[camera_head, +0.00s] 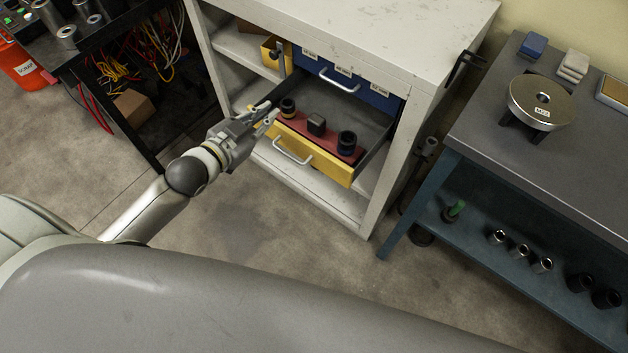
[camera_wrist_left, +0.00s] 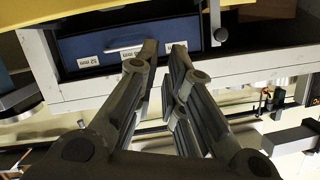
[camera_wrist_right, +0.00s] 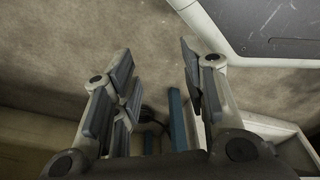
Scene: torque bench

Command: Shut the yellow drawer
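The yellow drawer (camera_head: 318,160) is pulled out of the white cabinet in the head view, with a silver bar handle (camera_head: 292,152) on its front. Inside, dark sockets stand on a red liner (camera_head: 328,142). My left gripper (camera_head: 270,113) is at the drawer's left front corner; I cannot tell whether it touches. In the left wrist view its fingers (camera_wrist_left: 165,50) are a narrow gap apart with nothing seen between them. A yellow band (camera_wrist_left: 130,12), likely the drawer, crosses the top there. My right gripper (camera_wrist_right: 158,70) is open and empty above the floor, outside the head view.
A closed blue drawer (camera_head: 372,90) sits above the yellow one in the white cabinet (camera_head: 420,30). A yellow bin (camera_head: 270,50) is on the shelf at left. A grey bench (camera_head: 510,130) stands at right. Floor before the cabinet is clear.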

